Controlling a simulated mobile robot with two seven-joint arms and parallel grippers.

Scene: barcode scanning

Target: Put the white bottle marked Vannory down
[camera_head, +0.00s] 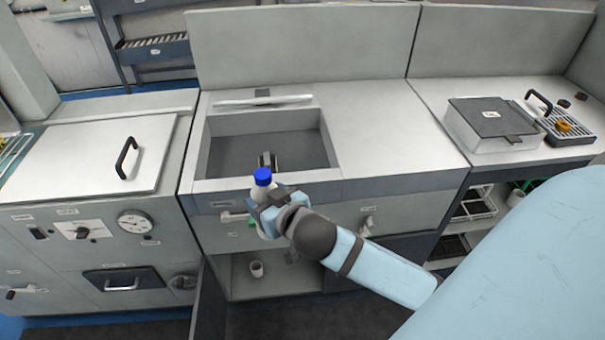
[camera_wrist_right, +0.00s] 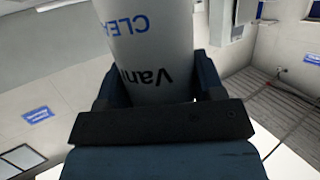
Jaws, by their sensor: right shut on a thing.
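The white bottle (camera_wrist_right: 150,45) shows large in the right wrist view, with "Vann" and "CLEA" readable upside down on its label. In the head view the bottle's blue cap (camera_head: 262,176) and a little of its white body show in front of the sink's front edge. My right gripper (camera_head: 262,205) is shut on the bottle, with one finger on each side of it in the wrist view. The bottle looks about upright in the head view. My right gripper and wrist hide much of its body. My left gripper is in neither view.
A sink basin (camera_head: 235,150) is set in the grey counter (camera_head: 390,130) behind the bottle. A grey lidded box (camera_head: 490,122) and a drip rack (camera_head: 562,128) stand at the right. A white lid with a black handle (camera_head: 126,158) is at the left. A small cup (camera_head: 256,268) stands on the shelf below.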

